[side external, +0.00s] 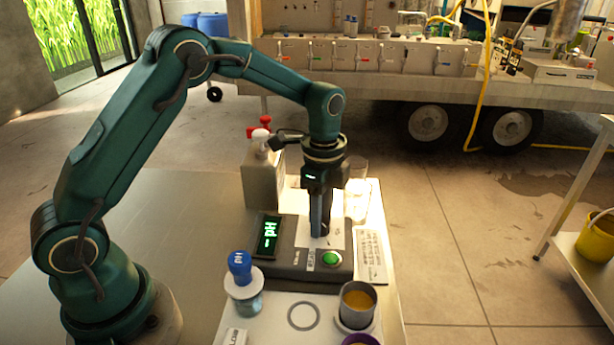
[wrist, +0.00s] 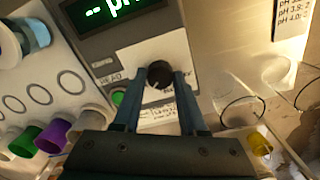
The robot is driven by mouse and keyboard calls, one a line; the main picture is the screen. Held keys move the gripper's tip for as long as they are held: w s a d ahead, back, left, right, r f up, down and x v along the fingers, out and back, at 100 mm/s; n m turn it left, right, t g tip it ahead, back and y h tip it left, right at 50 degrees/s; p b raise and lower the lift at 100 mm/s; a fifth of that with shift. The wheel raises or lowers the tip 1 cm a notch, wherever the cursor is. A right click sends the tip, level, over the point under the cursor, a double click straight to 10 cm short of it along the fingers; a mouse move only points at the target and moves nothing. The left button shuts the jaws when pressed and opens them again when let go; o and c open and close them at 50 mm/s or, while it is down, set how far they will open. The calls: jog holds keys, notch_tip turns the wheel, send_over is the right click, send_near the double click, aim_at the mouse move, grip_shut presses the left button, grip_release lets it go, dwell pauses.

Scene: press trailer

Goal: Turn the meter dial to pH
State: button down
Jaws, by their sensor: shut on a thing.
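The meter (side external: 285,262) is a grey box on the table with a lit green display (side external: 268,237). In the wrist view the display (wrist: 118,10) is cut off by the top edge and shows dashes and "pH". The black round dial (wrist: 159,73) sits on a pale panel and has a light pointer mark. My gripper (wrist: 157,82) points down over the meter with its two fingers shut on the dial's sides. In the side view my gripper (side external: 320,226) hides the dial. A green READ button (side external: 330,258) is beside it.
A blue-topped bottle (side external: 241,280) and an amber-filled cup (side external: 357,303) stand in front. A beige container (side external: 263,180) and clear glass (side external: 357,190) stand behind.

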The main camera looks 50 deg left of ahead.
jog(key=shift+m, duration=0.5)
jog(key=shift+c, duration=2.2)
grip_release()
jog(key=shift+r, duration=2.6)
